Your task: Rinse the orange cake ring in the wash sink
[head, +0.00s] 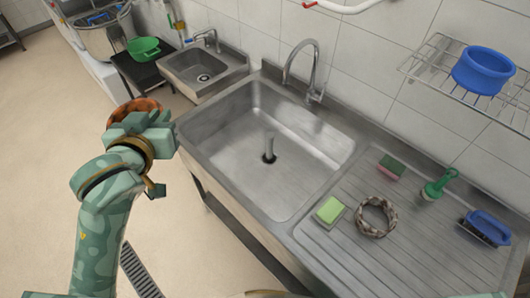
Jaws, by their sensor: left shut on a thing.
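My left gripper (141,121) is shut on the orange cake ring (136,106) and holds it to the left of the wash sink, outside its rim. The gripper hides part of the ring, whose brownish-orange far edge shows above the fingers. A tall curved tap (313,74) stands behind the basin. My right gripper is not in view.
The ribbed drainboard (420,250) holds a mottled brown ring (376,217), two sponges (329,212), a green brush (437,184) and a blue brush (487,227). A wire shelf (430,62) bears a blue bowl (483,71). A small sink (203,73) and green colander (144,48) stand farther back.

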